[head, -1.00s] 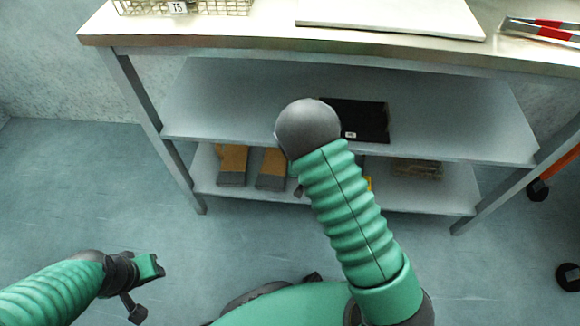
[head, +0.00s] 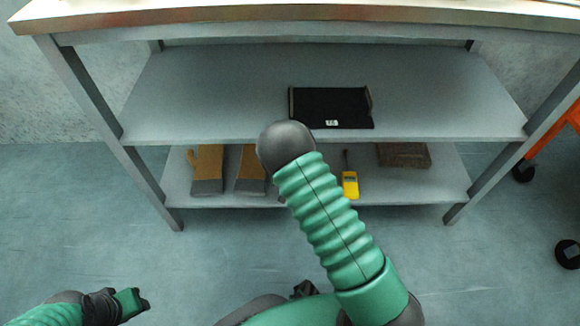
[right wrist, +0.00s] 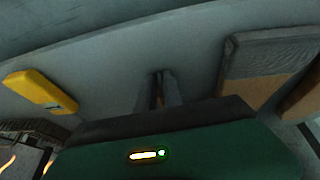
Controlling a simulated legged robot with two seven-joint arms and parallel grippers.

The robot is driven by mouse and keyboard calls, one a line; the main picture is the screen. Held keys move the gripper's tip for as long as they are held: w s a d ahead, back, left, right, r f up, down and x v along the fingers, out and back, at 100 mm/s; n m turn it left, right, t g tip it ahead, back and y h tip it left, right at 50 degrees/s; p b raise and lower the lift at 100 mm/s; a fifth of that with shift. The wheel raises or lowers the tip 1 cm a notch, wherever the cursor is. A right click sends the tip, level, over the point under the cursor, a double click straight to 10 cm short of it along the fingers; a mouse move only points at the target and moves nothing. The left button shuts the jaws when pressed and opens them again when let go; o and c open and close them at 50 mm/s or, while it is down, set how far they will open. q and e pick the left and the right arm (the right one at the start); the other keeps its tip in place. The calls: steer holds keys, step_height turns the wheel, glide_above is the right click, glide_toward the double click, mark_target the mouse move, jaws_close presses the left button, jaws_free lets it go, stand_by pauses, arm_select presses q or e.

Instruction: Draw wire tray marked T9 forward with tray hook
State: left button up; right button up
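No tray marked T9 and no tray hook can be made out. A black tray (head: 330,108) with a white tag that seems to read T6 sits on the middle shelf. My left gripper (head: 137,303) is low at the left, away from the bench; its opening is unclear. My right arm reaches towards the shelves, and its gripper is hidden in the head view. In the right wrist view, two grey finger-like shapes (right wrist: 160,90) point towards the lower shelf, and I see nothing held between them.
The bench top edge (head: 300,14) crosses the top. An orange wheeled frame (head: 550,140) stands at right. The floor in front is clear.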

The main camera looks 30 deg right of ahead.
steer(key=shift+d, duration=0.1)
jaws_close()
stand_by(1.1)
